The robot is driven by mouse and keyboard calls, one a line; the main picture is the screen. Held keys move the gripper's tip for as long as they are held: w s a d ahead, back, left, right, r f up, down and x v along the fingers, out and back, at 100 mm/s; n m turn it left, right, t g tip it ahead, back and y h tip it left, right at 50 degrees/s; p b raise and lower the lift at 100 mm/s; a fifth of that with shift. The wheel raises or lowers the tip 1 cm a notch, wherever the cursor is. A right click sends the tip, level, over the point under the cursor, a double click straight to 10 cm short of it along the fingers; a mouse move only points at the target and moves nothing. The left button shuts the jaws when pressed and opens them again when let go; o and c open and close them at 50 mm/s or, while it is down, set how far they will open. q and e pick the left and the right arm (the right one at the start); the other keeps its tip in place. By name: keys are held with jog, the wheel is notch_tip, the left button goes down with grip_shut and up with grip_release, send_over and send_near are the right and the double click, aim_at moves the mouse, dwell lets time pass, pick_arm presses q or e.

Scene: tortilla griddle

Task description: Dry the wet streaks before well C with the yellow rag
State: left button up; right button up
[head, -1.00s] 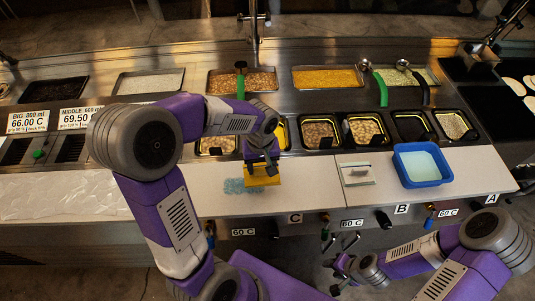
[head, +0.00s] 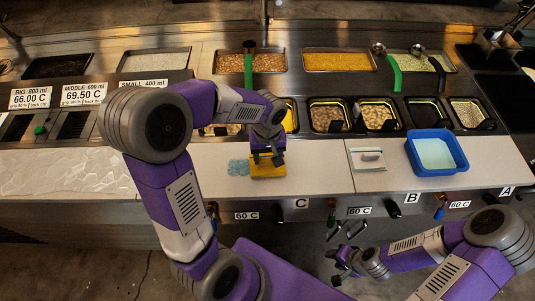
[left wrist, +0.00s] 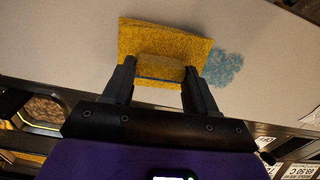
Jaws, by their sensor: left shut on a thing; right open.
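The yellow rag (head: 268,170) lies flat against the white counter to the left of label C (head: 301,203). My left gripper (head: 267,159) is shut on the rag and points down from above. The left wrist view shows the rag (left wrist: 165,35) with a raised fold pinched between the fingertips (left wrist: 160,70). A pale blue patch of wet streaks (head: 238,167) is on the counter just left of the rag; it also shows in the left wrist view (left wrist: 224,68). Any streaks under the rag are hidden. My right gripper (head: 338,265) is open and empty, low in front of the counter.
Wells with ladles (head: 378,117) lie behind. A wrinkled white sheet (head: 60,172) covers the left counter. Valves and handles line the front edge.

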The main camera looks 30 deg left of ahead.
pick_arm(q)
jog(key=shift+f+b, duration=0.5)
jog(key=shift+f, duration=0.1)
dwell(0.5)
jog(key=o, duration=0.8)
jog(key=shift+c, duration=0.2)
jog(key=shift+r+p, duration=0.3)
jog(key=shift+r, duration=0.1)
jog(key=c, duration=0.7)
jog(key=o, duration=0.7)
jog(key=shift+r, duration=0.35)
